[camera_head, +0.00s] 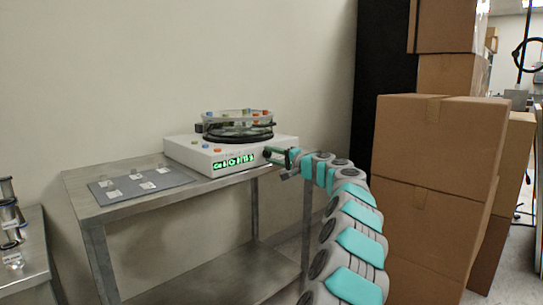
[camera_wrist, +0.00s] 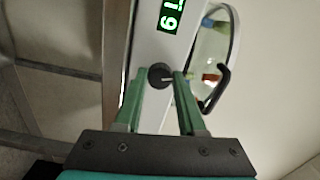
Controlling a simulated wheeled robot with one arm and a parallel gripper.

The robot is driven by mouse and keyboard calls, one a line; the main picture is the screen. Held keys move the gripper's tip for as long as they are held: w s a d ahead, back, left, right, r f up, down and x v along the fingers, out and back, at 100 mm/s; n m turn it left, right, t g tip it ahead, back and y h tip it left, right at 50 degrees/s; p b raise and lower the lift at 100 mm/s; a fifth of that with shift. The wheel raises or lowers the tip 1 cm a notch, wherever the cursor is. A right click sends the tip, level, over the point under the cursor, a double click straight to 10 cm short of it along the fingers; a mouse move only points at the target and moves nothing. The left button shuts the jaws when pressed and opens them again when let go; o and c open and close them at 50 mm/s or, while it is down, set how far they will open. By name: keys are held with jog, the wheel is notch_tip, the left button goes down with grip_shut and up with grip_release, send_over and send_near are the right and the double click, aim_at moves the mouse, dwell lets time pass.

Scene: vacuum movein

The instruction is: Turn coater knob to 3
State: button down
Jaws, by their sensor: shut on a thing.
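The coater (camera_head: 185,152) is a white box with a round glass chamber on top and a green lit display (camera_head: 234,160) on its front. In the wrist view the black round knob (camera_wrist: 160,75) sits on the white front panel, with a light pointer line on its face. The green fingers of my gripper (camera_wrist: 162,82) are on either side of the knob and shut on it. In the head view my gripper (camera_head: 284,157) is at the right end of the coater's front, and the knob is hidden there. The number beside the pointer cannot be read.
The coater stands on a metal table (camera_head: 128,208) with a lower shelf. A grey mat (camera_head: 140,187) with several small pale pieces lies at left. Stacked cardboard boxes (camera_head: 430,150) stand close to my arm on the right. A wall is behind the table.

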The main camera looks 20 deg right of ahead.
jog(key=shift+d, duration=0.1)
jog(key=c, duration=0.5)
grip_release()
jog(key=shift+s, duration=0.1)
jog(key=b+v, duration=0.1)
jog(key=v, duration=0.6)
jog(key=shift+s, duration=0.25)
jog(key=shift+d, duration=0.1)
